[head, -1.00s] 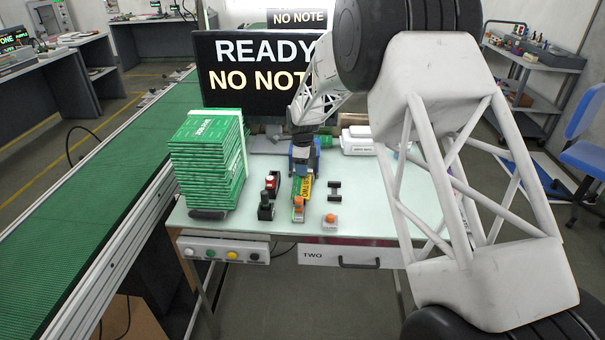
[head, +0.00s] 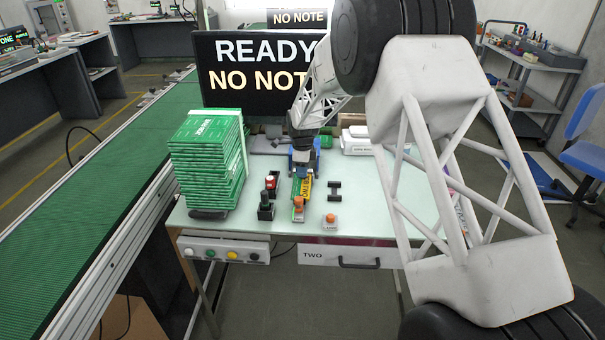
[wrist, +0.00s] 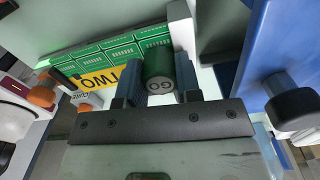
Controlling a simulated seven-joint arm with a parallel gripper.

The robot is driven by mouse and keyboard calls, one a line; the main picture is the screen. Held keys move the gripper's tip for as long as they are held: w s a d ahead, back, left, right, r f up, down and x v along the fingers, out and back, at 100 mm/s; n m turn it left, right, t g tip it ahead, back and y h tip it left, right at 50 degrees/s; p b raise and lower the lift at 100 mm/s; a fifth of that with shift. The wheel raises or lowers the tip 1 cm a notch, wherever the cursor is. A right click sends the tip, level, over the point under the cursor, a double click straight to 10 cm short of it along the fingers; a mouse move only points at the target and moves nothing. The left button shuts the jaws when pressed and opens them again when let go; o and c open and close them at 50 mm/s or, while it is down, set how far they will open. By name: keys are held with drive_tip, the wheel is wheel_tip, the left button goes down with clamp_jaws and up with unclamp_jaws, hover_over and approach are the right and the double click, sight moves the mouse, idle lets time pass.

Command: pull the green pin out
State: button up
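The green pin (wrist: 158,72) is a short green cylinder with "GO" on its end, in the middle of the wrist view. My gripper (wrist: 158,85) has one finger on each side of it, very near its sides. I cannot tell whether the fingers press on it. A green board with a yellow "TWO" label (wrist: 122,77) lies just beyond. In the head view my gripper (head: 304,151) is at the far end of this yellow-labelled piece (head: 306,186), by a blue fixture (head: 317,165). The arm and fixture hide the fingertips there.
A tall stack of green boards (head: 205,165) stands left on the table. A red-topped block (head: 271,183), a dark-knobbed block (head: 265,208) and an orange button (head: 330,220) are near the front. A sign screen (head: 250,80) stands behind.

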clamp_jaws()
drive_tip(key=shift+r, duration=0.8)
idle(0.5)
drive_tip(key=shift+r, duration=2.95)
